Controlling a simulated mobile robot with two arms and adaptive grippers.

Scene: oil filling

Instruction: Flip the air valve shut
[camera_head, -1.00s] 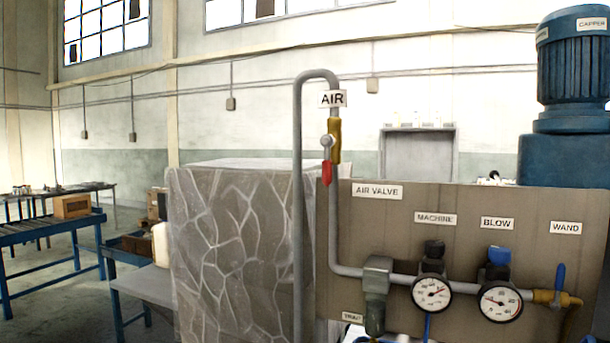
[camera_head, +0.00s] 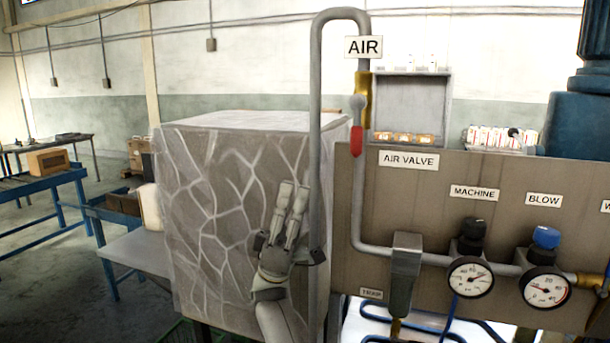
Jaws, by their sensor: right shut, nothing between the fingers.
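The air valve is a brass body (camera_head: 363,88) on the grey vertical pipe, under the AIR sign (camera_head: 363,47). Its red lever (camera_head: 356,141) hangs straight down, along the pipe, beside the top left of the panel. My right gripper (camera_head: 293,187) is in the lower middle, fingers pointing up, shut and empty. It is below and left of the red lever, apart from it, close to the left upright of the bent pipe. My left gripper is not in view.
The bent grey pipe (camera_head: 315,110) stands left of the valve. The brown panel (camera_head: 400,200) carries the AIR VALVE label (camera_head: 409,160) and two gauges (camera_head: 470,278). A stone-patterned box (camera_head: 205,230) stands behind my gripper. Open air lies left of the lever.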

